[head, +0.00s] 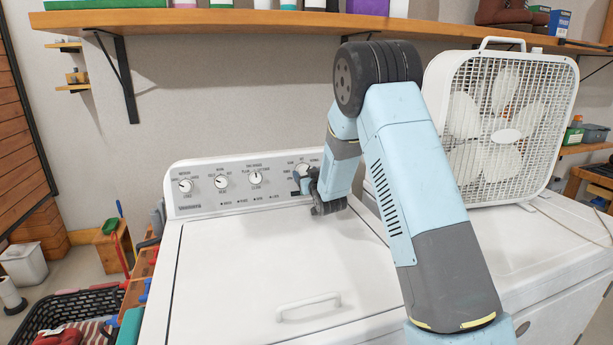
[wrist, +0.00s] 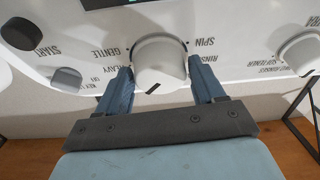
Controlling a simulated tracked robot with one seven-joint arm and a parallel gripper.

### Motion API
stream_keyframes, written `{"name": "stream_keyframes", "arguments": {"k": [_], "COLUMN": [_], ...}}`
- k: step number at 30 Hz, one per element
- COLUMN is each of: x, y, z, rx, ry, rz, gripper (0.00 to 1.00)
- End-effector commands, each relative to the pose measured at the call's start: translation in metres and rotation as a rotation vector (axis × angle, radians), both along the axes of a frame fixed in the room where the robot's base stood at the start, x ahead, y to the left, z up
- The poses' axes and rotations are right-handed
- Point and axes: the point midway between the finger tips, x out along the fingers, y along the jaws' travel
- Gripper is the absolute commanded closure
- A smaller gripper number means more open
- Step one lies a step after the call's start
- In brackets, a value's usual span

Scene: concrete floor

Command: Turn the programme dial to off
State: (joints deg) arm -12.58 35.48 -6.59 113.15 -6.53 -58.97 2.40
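The programme dial (wrist: 160,62) is a round white knob on the washer's control panel (wrist: 240,45). In the wrist view it sits upside down between my two blue fingers, with a dark pointer mark on its lower edge. Printed labels around it include GENTLE, HEAVY and SPIN; some are partly hidden by my fingers. My gripper (wrist: 161,80) has one finger on each side of the dial, very close to its sides; I cannot tell whether they press on it. In the head view my gripper (head: 311,188) covers part of the dial at the panel's right end.
A white box fan (head: 500,125) stands right of my arm. A wooden shelf (head: 250,20) runs above. The washer lid (head: 270,265) is clear.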

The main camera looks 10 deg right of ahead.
Motion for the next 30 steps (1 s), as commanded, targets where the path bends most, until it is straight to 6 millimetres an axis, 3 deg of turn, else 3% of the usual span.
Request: {"name": "stream_keyframes", "arguments": {"k": [12,22,30], "x": [-0.0001,-0.0001,0.0001], "y": [0.0000,-0.0006,-0.0009], "z": [0.0001,0.0002,0.0004], "rx": [0.000,-0.057,-0.228], "ry": [0.000,-0.011,-0.045], "rz": [0.000,0.018,0.076], "gripper": [0.71,0.71,0.71]}}
